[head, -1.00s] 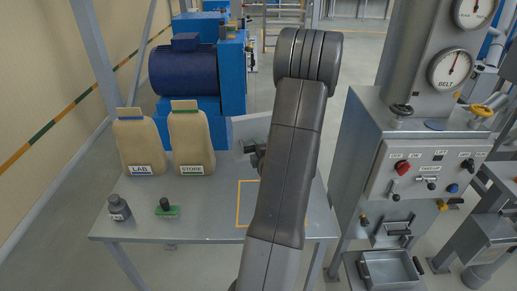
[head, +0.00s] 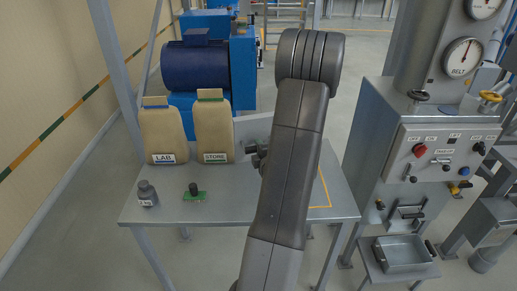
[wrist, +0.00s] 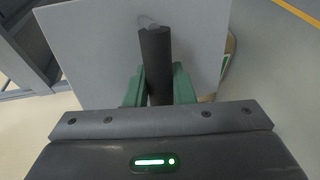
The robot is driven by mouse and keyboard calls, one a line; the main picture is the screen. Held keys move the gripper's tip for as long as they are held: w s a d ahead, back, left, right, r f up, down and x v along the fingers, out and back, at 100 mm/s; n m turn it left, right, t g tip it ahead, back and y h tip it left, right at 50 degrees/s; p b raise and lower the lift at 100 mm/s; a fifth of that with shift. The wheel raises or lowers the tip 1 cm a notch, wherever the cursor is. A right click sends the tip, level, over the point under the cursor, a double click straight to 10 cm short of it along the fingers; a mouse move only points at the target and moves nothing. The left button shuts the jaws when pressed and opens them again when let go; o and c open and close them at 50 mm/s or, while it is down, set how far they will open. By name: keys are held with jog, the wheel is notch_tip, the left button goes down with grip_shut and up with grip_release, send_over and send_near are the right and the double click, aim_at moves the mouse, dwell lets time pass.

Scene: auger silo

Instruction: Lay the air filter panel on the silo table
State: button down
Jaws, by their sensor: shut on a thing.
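The air filter panel (wrist: 95,50) is a flat light-grey plate with a dark bar handle (wrist: 156,65). My gripper (wrist: 158,88) has green fingers and is shut on this handle in the wrist view. In the head view my gripper (head: 256,153) is mostly hidden behind my arm; a pale part of the panel (head: 253,127) shows behind it, near the table's back edge. I cannot tell whether the panel touches anything. The silo table (head: 225,205) is grey, with a yellow outline (head: 324,190) on its right part, partly hidden by my arm.
LAB (head: 166,133) and STORE (head: 213,130) sacks stand at the table's back left. A small grey bottle (head: 147,194) and a green-based knob (head: 194,193) are at the front left. A control cabinet (head: 415,150) stands to the right. A blue motor (head: 195,66) is behind.

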jog(key=shift+a+f+b, duration=0.1)
jog(key=shift+f+b, duration=0.25)
jog(key=shift+f, duration=0.2)
notch_tip(320, 180, down, 8)
jog(key=b, duration=0.9)
jog(key=s+d+r+n+g+h, duration=0.1)
jog(key=s+d+n+g+h, duration=0.2)
jog(key=n, duration=0.9)
jog(key=s+d+r+n+g+h, duration=0.1)
jog(key=s+d+n+g+h, duration=0.3)
jog(key=s+d+n+g, duration=0.4)
jog(key=d+n+g+p, duration=0.1)
jog(key=d+n+g, duration=0.1)
jog(key=n, duration=0.2)
jog(key=shift+d+r, duration=0.35)
jog(key=shift+d, duration=0.05)
